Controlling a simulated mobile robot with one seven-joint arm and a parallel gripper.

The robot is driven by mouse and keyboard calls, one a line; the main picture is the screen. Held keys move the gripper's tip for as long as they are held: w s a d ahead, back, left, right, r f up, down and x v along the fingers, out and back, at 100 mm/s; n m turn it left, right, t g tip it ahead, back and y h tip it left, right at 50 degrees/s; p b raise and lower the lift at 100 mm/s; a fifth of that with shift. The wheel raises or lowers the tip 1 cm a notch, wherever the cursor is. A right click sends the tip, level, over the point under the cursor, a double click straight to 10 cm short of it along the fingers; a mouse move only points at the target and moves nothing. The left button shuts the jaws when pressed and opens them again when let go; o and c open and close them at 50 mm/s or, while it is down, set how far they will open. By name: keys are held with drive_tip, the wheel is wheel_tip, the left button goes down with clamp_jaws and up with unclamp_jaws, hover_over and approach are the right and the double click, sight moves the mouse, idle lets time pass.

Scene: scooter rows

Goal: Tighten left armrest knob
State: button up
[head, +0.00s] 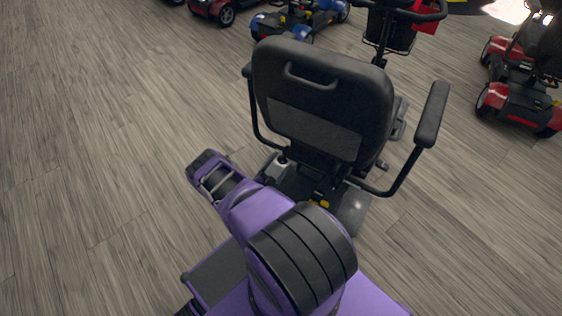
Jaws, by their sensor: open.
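A black scooter seat (322,95) is seen from behind in the head view. Its left armrest (247,72) is mostly hidden by the backrest, with its bent tube (257,118) running down toward the seat base. I cannot make out the left armrest knob; the area below the seat is dark and crowded. My gripper (204,168) is at the end of my purple arm, to the left of the seat's lower part. It is open, apart from the scooter, over bare floor, with nothing seen in it.
The right armrest (433,112) sticks out on the scooter's right. A front basket (392,30) and tiller lie beyond the seat. A blue scooter (298,22) and a red scooter (210,8) stand behind; another red one (518,98) is at right. The left floor is clear.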

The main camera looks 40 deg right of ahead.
clamp_jaws()
idle(0.5)
drive_tip(key=shift+m, duration=0.4)
drive_tip(key=m, duration=0.4)
drive_tip(key=shift+d+m, duration=0.1)
drive_tip(key=shift+m, duration=0.3)
drive_tip(key=m, duration=1.2)
drive_tip(key=shift+m, duration=0.4)
drive_tip(key=m, duration=0.5)
drive_tip(key=shift+p, duration=0.4)
drive_tip(key=shift+m, duration=0.4)
